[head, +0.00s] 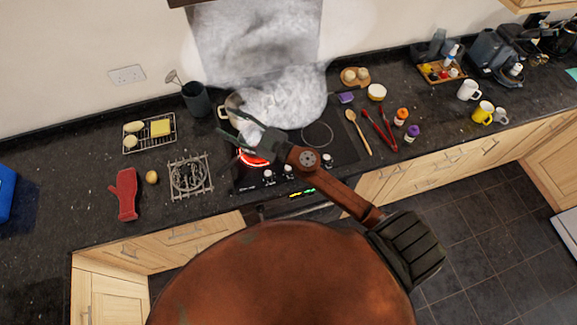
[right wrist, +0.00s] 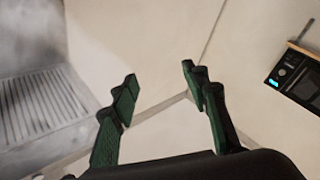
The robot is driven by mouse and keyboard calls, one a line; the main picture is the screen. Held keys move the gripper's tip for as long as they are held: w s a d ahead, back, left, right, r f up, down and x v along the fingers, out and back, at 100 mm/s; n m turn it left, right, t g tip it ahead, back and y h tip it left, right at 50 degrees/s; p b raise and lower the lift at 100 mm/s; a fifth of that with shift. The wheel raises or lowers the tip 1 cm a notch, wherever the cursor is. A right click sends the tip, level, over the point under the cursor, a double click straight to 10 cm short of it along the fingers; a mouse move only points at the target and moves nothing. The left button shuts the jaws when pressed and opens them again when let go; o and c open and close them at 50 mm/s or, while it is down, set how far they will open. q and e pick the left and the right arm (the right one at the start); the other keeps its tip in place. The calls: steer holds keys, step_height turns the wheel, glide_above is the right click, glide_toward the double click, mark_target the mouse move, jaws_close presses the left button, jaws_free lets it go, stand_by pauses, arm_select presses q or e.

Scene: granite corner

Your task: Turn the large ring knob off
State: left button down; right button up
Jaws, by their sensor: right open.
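A row of black-and-silver knobs (head: 288,172) runs along the front of the black hob (head: 345,150); I cannot tell which belongs to the large ring. A ring (head: 252,159) glows red at the hob's front left, partly hidden by my right gripper. A pot (head: 234,104) stands behind it, mostly hidden by thick white steam (head: 285,95). My right gripper (head: 238,127) is open and empty above the hob's left side, apart from the knobs. Its spread green fingers show in the right wrist view (right wrist: 160,75) against a pale wall. My left gripper is not in view.
A wire trivet (head: 190,176), a potato-like item (head: 151,177) and a red oven mitt (head: 124,194) lie left of the hob. A wooden spoon (head: 358,132) and red-handled tongs (head: 380,130) lie right of it. A grey slatted hood (right wrist: 40,110) shows in the wrist view.

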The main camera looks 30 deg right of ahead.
steer(key=a+f+n+g+y, duration=0.2)
steer(key=a+f+n+g, duration=0.2)
steer(key=a+f, duration=0.1)
steer(key=m+g+h, duration=0.2)
steer(key=g+h, duration=1)
steer(key=h, duration=0.1)
glide_above(288, 169)
step_height(288, 169, down, 25)
steer(key=shift+w+d+r, duration=0.1)
steer(key=shift+w, duration=0.05)
steer(key=shift+d+f, duration=0.2)
steer(key=shift+f, duration=0.05)
step_height(288, 169, down, 7)
steer(key=shift+w+f+p, duration=0.1)
steer(key=shift+p, duration=0.85)
